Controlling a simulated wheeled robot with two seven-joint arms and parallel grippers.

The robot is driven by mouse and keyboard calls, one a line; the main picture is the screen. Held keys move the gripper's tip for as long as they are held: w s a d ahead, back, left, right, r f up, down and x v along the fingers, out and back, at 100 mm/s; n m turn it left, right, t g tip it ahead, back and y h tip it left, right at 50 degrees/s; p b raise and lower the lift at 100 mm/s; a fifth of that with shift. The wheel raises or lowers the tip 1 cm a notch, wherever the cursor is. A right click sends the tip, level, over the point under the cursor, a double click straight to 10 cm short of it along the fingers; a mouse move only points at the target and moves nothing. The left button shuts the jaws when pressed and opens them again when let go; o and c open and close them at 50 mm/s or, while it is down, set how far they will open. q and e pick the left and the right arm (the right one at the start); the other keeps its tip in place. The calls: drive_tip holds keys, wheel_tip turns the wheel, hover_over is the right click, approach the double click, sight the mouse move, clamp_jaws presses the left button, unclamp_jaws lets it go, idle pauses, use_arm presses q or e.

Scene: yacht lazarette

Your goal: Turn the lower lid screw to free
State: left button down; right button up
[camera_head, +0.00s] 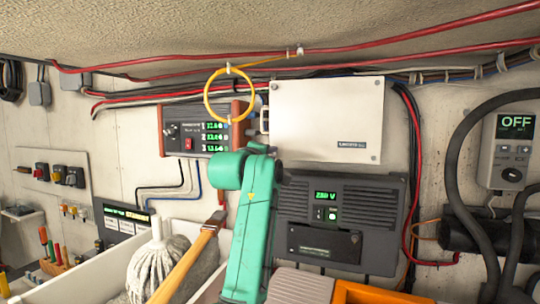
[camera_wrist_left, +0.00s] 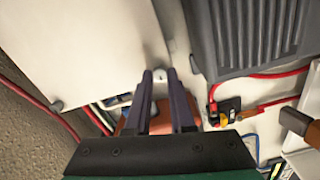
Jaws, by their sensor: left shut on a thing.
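The white box lid (camera_head: 326,120) is on the wall, right of the red-ended meter panel; it fills the upper left of the left wrist view (camera_wrist_left: 85,40). My teal left arm rises from the bottom of the head view to the lid's lower left corner. My left gripper (camera_wrist_left: 160,78) has its dark fingers shut on the lower lid screw (camera_wrist_left: 160,75), a small pale head between the tips. The arm hides the screw in the head view. An upper screw (camera_head: 273,87) shows at the lid's upper left corner. My right gripper is out of view.
A dark ribbed charger unit (camera_head: 345,200) sits just below the lid. A yellow cable loop (camera_head: 252,98) hangs close to the lid's left edge. Red cables (camera_head: 400,42) run above. A mop (camera_head: 158,262) and a wooden handle (camera_head: 190,258) stand left of my arm.

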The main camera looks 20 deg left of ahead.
use_arm(q)
drive_tip(key=shift+f, duration=0.1)
drive_tip(key=c, duration=0.8)
unclamp_jaws()
drive_tip(key=shift+o, duration=0.2)
drive_tip(key=shift+w, duration=0.2)
drive_tip(key=shift+s, duration=0.1)
drive_tip(key=s+b, duration=0.8)
drive_tip(key=s, duration=0.6)
drive_tip(key=shift+s+a, duration=0.2)
drive_tip(key=shift+a, duration=0.25)
